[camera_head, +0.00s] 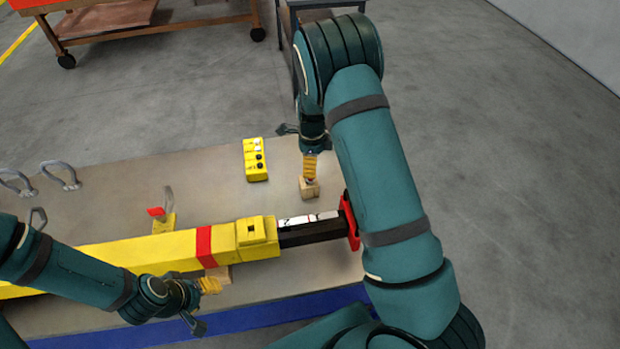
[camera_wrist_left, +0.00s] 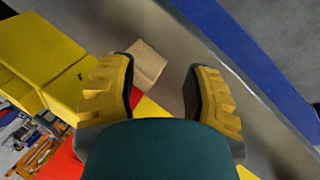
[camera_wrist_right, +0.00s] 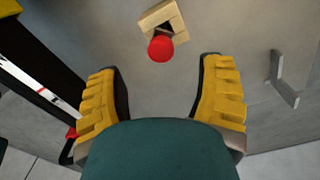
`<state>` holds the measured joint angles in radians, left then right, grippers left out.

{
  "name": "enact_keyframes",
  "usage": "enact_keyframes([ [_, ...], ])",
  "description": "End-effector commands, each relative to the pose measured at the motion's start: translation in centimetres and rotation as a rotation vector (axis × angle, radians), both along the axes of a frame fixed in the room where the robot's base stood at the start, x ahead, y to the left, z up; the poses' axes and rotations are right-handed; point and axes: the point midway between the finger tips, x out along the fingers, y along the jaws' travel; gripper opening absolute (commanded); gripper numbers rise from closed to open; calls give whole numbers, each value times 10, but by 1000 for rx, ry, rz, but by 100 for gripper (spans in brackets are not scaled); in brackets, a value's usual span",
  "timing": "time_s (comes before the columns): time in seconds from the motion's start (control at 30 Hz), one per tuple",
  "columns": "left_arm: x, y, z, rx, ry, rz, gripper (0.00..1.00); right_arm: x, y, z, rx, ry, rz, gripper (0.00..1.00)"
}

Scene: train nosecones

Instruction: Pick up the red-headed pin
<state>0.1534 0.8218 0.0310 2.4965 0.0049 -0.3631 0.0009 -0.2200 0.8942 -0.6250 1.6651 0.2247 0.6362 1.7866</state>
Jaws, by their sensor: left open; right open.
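The red-headed pin shows in the right wrist view as a round red head (camera_wrist_right: 160,48) at a wooden block (camera_wrist_right: 158,17); its shaft is hidden. The block also shows in the head view (camera_head: 309,191), where the right gripper covers the pin. My right gripper (camera_wrist_right: 163,92) is open and empty, with the red head ahead of and between its fingertips, apart from them. In the head view the right gripper (camera_head: 309,170) hangs just above the block. My left gripper (camera_wrist_left: 165,85) is open and empty beside the yellow beam (camera_head: 130,252), near another wooden block (camera_wrist_left: 146,65).
The yellow beam with a red band and a black end (camera_head: 310,233) lies across the table (camera_head: 110,190). A yellow control box (camera_head: 255,160) stands left of the right gripper. Grey shackles (camera_head: 60,175) lie at the left. A blue strip (camera_head: 270,306) runs along the near edge.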

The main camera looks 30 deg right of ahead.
Motion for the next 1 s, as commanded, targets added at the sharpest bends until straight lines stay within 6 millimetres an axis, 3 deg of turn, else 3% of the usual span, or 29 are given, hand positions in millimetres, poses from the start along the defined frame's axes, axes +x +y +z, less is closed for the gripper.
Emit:
enact_keyframes([
  [0.1,0,0,-1,0,-1,0,49,0,0,-16,-1,1,-1,68],
  [0.37,0,0,-1,0,-1,0,49,0,0,-29,0,0,-1,68],
  [0.7,0,0,1,0,-1,0,49,1,1,-72,-1,-1,-1,68],
  [0.93,0,0,1,0,-1,0,49,1,2,-74,0,-2,-1,68],
  [0.97,0,0,1,0,-1,0,49,1,2,-74,0,-2,-1,66],
  [1.0,0,0,1,0,-1,0,49,1,2,-74,0,-2,-1,52],
])
